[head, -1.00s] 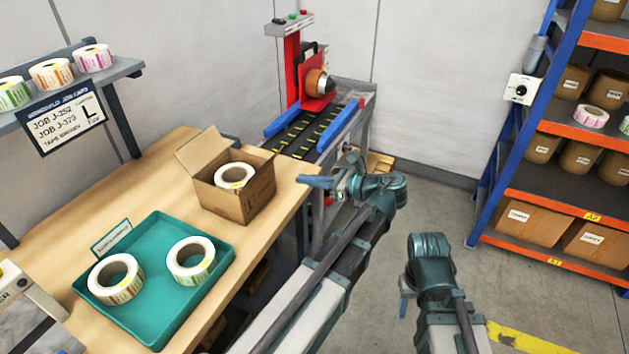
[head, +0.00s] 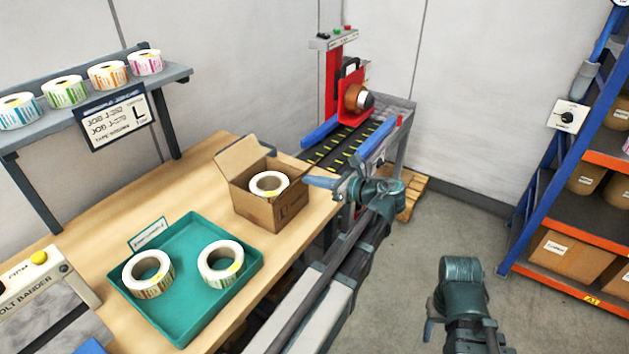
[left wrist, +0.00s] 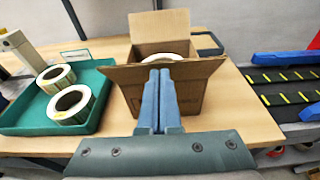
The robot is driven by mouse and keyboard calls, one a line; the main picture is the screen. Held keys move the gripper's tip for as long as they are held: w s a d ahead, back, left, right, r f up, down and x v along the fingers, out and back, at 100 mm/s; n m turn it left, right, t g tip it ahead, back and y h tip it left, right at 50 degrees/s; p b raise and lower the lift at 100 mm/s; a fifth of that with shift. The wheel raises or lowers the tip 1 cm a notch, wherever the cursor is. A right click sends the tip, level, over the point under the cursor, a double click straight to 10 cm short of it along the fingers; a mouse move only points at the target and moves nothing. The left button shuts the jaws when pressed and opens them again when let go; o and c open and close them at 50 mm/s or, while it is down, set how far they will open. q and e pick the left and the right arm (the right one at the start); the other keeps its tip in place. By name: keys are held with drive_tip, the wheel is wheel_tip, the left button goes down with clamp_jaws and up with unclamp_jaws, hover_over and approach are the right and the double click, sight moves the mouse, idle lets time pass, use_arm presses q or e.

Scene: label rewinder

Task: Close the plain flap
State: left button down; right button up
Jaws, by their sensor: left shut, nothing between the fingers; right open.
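An open brown cardboard box (head: 262,208) stands on the wooden bench with a white label roll (head: 269,184) inside. One flap (head: 238,156) stands up at its far left side. In the left wrist view that flap (left wrist: 159,27) is upright at the back, and a near flap (left wrist: 205,70) leans outward toward me. Which flap is the plain one I cannot tell. My left gripper (head: 308,182) is shut and empty, at the box's right side. Its fingertips (left wrist: 158,72) overlap the near flap; contact is unclear. My right gripper (head: 428,330) is open, low over the floor, away from the box.
A teal tray (head: 185,325) with two label rolls sits left of the box. The red rewinder (head: 345,95) and its conveyor (head: 345,140) stand behind at right. A shelf of rolls (head: 100,80) hangs at left. An orange-and-blue rack (head: 560,215) stands at far right.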

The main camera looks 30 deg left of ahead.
use_arm(q)
drive_tip(key=a+r+h+p, duration=0.1)
drive_tip(key=a+h+p, duration=0.1)
drive_tip(key=p, duration=0.3)
drive_tip(key=a+r+h+p, duration=0.2)
drive_tip(key=h+p, duration=0.1)
drive_tip(key=p, duration=0.3)
drive_tip(key=a+r+h+p, duration=0.1)
drive_tip(key=a+h+p, duration=0.1)
drive_tip(key=p, duration=0.4)
drive_tip(key=shift+w+a+r+h, duration=0.1)
drive_tip(key=shift+w+r+h, duration=0.2)
drive_tip(key=shift+h, duration=0.2)
drive_tip(key=a+f+g+h+b, duration=0.1)
drive_tip(key=a+f+h+b, duration=0.2)
drive_tip(key=a+f+h, duration=0.4)
drive_tip(key=shift+w+a+f, duration=0.4)
drive_tip(key=shift+a+f, duration=0.1)
drive_tip(key=shift+a, duration=1.65)
